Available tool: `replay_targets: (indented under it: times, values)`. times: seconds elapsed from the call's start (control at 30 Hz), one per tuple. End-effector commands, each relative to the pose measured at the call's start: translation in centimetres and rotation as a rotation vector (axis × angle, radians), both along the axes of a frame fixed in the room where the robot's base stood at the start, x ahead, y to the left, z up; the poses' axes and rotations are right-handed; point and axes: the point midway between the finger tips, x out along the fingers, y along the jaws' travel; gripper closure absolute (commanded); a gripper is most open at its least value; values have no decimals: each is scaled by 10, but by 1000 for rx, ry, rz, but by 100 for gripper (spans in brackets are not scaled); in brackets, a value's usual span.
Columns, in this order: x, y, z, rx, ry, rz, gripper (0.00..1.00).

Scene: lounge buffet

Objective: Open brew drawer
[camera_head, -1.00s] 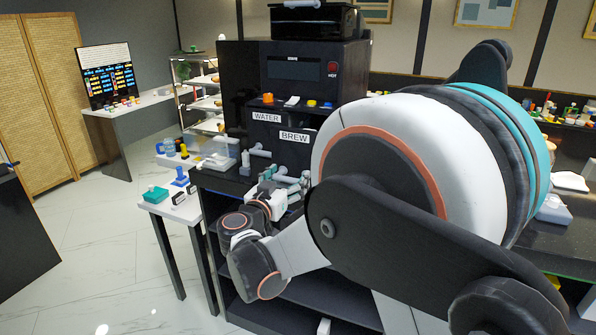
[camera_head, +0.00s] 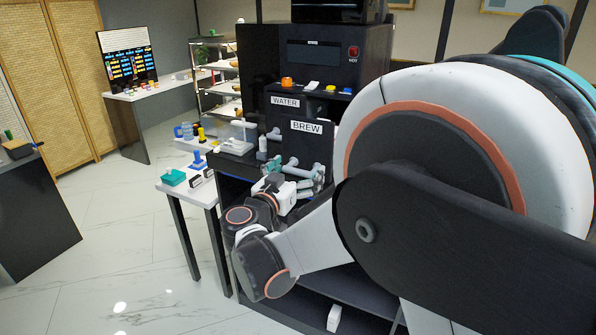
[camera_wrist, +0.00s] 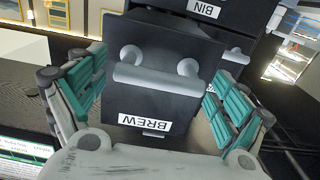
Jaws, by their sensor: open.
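The BREW drawer (camera_head: 307,145) is in the black machine, under the WATER label. Its dark front stands out from the machine body, so it is partly open. In the wrist view the drawer front (camera_wrist: 150,100) fills the middle, upside down, with a grey bar handle (camera_wrist: 156,77) on two posts. My gripper (camera_wrist: 155,85) is open, with teal-padded fingers on either side of the drawer front and handle. I cannot tell whether they touch it. In the head view my gripper (camera_head: 298,178) is at the handle, partly hidden by my wrist.
The WATER drawer (camera_head: 286,103) is beside it, and a BIN panel (camera_wrist: 205,10) shows in the wrist view. A small white side table (camera_head: 186,188) with a teal box stands left of the machine. Open floor (camera_head: 130,250) lies at left.

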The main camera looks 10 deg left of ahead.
Motion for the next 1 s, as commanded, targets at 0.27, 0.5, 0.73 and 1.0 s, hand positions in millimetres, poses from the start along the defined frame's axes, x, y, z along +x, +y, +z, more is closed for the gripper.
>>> replay_targets:
  times: [0.27,0.5,0.73,1.0]
  values:
    - [-18,7,0,0,0,2,8]
    - [-64,24,0,0,0,4,8]
    - [-99,37,0,0,0,3,8]
    - [-113,41,0,0,0,0,8]
